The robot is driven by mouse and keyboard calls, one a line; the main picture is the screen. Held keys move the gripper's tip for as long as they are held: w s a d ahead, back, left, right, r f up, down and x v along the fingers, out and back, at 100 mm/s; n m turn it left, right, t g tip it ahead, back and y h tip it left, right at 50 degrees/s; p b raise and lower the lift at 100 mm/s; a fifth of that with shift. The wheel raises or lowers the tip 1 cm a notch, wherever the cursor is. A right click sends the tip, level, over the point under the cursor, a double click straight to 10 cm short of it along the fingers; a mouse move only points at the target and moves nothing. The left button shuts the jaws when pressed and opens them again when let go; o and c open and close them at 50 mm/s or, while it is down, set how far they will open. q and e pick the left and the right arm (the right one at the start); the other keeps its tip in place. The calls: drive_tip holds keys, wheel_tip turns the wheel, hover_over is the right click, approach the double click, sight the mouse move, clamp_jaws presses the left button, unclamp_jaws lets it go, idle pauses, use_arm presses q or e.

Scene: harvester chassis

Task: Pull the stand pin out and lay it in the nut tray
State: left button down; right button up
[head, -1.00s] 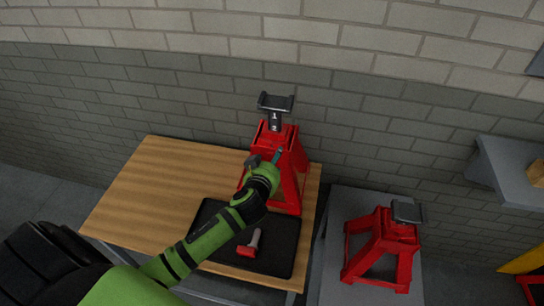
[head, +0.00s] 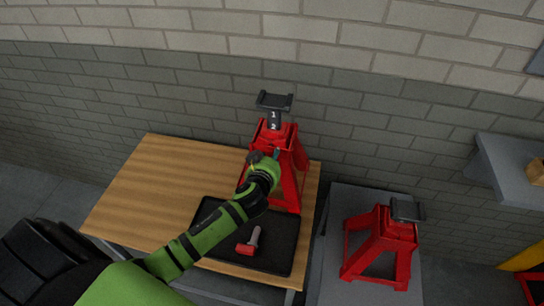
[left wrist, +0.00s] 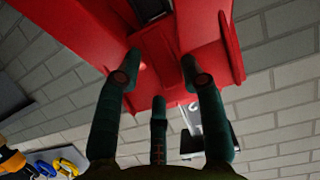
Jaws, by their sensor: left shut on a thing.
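A red jack stand (head: 291,180) with a black saddle (head: 274,101) and a numbered post stands upright on the wooden table. My left gripper (head: 275,155) is against its upper front, just below the post. The left wrist view shows the dark teal fingers (left wrist: 160,72) close to the red stand body (left wrist: 85,30). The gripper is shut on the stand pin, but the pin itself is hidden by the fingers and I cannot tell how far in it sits. The black tray (head: 281,236) lies on the table in front of the stand, partly under my left arm.
A red and grey tool (head: 249,243) lies in the tray, with bare room to its right. A second red stand (head: 381,245) stands on a grey surface to the right. A brick wall is behind. The wooden table (head: 150,190) is clear at left.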

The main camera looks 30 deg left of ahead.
use_arm(q)
drive_tip(key=s+d, duration=0.2)
drive_tip(key=s, duration=0.6)
drive_tip(key=shift+f+p, duration=0.15)
drive_tip(key=shift+p, duration=0.3)
idle(0.5)
idle(0.3)
